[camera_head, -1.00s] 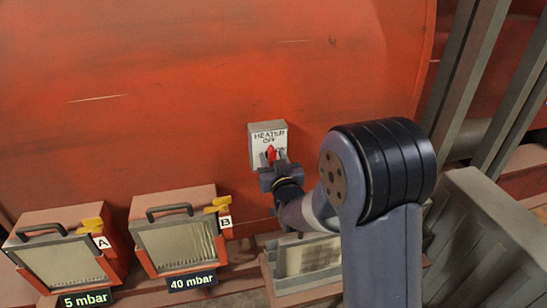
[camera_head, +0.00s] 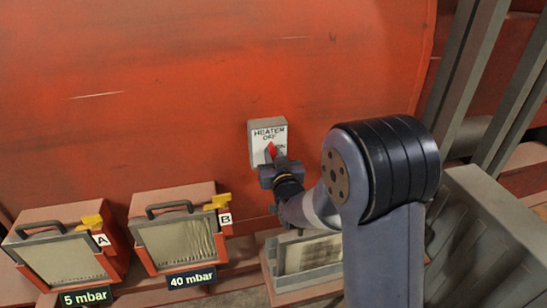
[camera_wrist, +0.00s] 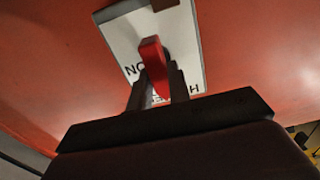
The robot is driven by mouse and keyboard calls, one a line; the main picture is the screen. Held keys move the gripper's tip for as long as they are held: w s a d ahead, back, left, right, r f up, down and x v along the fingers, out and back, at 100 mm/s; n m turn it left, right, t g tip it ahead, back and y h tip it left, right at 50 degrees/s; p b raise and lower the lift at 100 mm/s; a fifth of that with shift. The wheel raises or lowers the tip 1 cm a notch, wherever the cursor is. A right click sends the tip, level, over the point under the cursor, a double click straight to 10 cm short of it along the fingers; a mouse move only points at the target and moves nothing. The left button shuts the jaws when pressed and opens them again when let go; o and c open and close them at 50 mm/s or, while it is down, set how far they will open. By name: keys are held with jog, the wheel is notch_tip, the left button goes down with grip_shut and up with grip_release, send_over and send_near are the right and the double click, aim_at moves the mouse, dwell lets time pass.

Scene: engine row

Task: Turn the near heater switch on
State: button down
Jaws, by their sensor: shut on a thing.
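The heater switch is a grey box with a white face (camera_head: 267,137) on the red wall, marked HEATER and OFF at the top and ON at the right. Its red lever (camera_head: 271,149) is at the lower middle of the face, leaning slightly up and to the left. My gripper (camera_head: 275,160) is at the box, shut on the lever. In the wrist view the red lever (camera_wrist: 153,62) stands between the two dark fingers (camera_wrist: 158,88). The face appears turned over there, and the lever and fingers hide part of the lettering.
Another grey-framed box (camera_head: 305,258) is partly behind my arm. Grey metal posts (camera_head: 465,75) rise at the right.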

jog(key=shift+f+b, duration=0.15)
jog(key=shift+b, duration=0.2)
jog(key=m+b, duration=0.6)
jog(key=b, duration=0.3)
jog(key=m+b, duration=0.5)
jog(key=b, duration=0.3)
jog(key=d+m+b, duration=0.1)
jog(key=m+b, duration=0.5)
jog(key=b, duration=0.3)
jog(key=shift+w+f+m+b, duration=0.15)
jog(key=shift+f+m+b, duration=0.15)
jog(key=shift+f+b, duration=0.1)
jog(key=shift+r, duration=0.1)
jog(key=c, duration=1.3)
grip_release()
jog(key=v, duration=1)
jog(key=shift+s+d, duration=0.1)
jog(key=shift+s, duration=0.3)
